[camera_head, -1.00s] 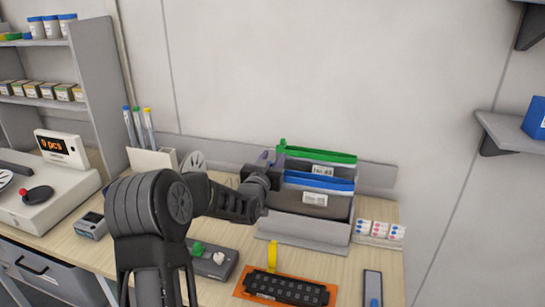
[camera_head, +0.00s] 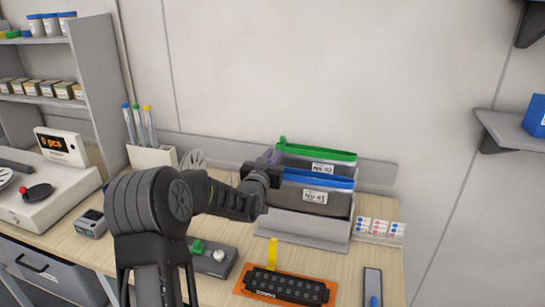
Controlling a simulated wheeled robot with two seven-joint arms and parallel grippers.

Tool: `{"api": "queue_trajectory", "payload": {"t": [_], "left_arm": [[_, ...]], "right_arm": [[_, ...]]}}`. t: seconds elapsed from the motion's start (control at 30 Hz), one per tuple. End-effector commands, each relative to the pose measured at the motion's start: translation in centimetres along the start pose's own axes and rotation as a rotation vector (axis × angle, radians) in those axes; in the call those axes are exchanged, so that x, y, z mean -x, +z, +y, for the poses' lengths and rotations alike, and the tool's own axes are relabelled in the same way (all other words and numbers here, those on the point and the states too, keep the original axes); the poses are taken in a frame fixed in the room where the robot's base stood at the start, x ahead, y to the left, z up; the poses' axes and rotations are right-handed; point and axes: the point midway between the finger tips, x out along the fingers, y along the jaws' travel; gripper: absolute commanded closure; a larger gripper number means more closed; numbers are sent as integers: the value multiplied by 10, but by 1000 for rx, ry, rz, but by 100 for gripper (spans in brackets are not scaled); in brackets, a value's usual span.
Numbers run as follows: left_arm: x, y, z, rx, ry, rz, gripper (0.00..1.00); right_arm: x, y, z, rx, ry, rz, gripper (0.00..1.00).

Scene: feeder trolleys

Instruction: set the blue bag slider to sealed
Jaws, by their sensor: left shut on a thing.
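The blue bag (camera_head: 335,201) is a grey pouch with a blue strip along its top and a white label. It stands upright in a grey holder (camera_head: 300,228), in front of a similar bag with a green strip (camera_head: 325,153). My left gripper (camera_head: 277,166) is at the left end of the blue strip. It is shut on the blue bag slider, which the fingers mostly hide. A green slider shows at the left end of the green strip, close above my gripper. My right gripper is not in view.
An orange mat with a black tray (camera_head: 286,287) lies at the front. A grey box with a green knob (camera_head: 213,260) is beside my arm. A small card rack (camera_head: 378,231) stands right of the holder, and a pen pot (camera_head: 152,159) at the back left.

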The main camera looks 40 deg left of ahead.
Motion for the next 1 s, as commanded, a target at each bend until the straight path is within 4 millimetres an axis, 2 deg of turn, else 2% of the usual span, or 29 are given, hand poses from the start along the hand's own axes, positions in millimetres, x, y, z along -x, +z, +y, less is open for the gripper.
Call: {"api": "queue_trajectory", "payload": {"t": [0.8, 1.0], "left_arm": [[0, 0, 0, 0, 0, 0, 100], [0, 1, 8, 1, 2, 1, 100]], "right_arm": [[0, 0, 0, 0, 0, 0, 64], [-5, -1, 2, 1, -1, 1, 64]]}}
